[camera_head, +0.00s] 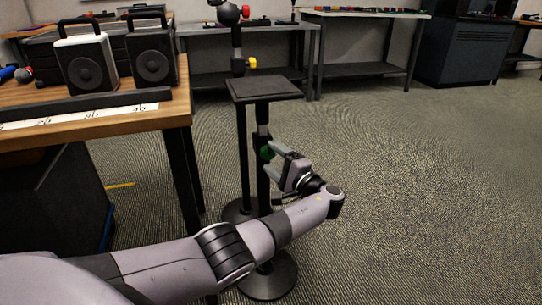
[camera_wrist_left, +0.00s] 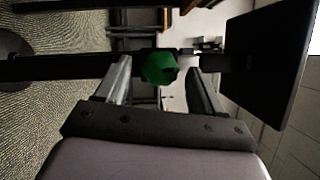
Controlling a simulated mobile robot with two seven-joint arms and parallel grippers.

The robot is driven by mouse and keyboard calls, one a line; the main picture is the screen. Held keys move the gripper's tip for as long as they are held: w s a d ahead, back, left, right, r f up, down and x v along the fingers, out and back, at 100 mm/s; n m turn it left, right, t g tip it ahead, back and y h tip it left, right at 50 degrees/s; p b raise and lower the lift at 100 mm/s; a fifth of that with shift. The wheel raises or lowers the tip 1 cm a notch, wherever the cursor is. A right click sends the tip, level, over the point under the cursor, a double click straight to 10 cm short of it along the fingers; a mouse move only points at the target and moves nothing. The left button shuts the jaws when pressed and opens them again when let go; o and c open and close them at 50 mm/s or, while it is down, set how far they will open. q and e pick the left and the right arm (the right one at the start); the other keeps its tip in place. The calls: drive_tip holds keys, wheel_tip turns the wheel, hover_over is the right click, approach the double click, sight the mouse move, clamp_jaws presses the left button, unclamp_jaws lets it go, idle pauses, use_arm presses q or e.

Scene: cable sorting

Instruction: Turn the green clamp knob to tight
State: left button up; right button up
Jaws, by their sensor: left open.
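The green clamp knob (camera_head: 267,152) sits on the black upright post of a stand, below its small flat top plate (camera_head: 262,87). My left gripper (camera_head: 272,156) reaches the post from the right, with its fingertips close to the knob. In the left wrist view the green knob (camera_wrist_left: 160,68) lies between the two fingers of the left gripper (camera_wrist_left: 160,80), nearer the left finger. The fingers are apart, with a visible gap on each side of the knob. The knob's tight or loose setting cannot be read. My right gripper is not in view.
A wooden table (camera_head: 178,107) with two speakers (camera_head: 152,55) stands at the left, close to the stand. A second stand with a yellow knob (camera_head: 252,63) is behind. Workbenches (camera_head: 365,14) line the back. The carpet at the right is clear.

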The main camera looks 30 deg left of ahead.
use_arm(q)
drive_tip(key=v, duration=0.5)
drive_tip(key=shift+s+d+p, duration=0.15)
drive_tip(key=shift+d+p, duration=0.15)
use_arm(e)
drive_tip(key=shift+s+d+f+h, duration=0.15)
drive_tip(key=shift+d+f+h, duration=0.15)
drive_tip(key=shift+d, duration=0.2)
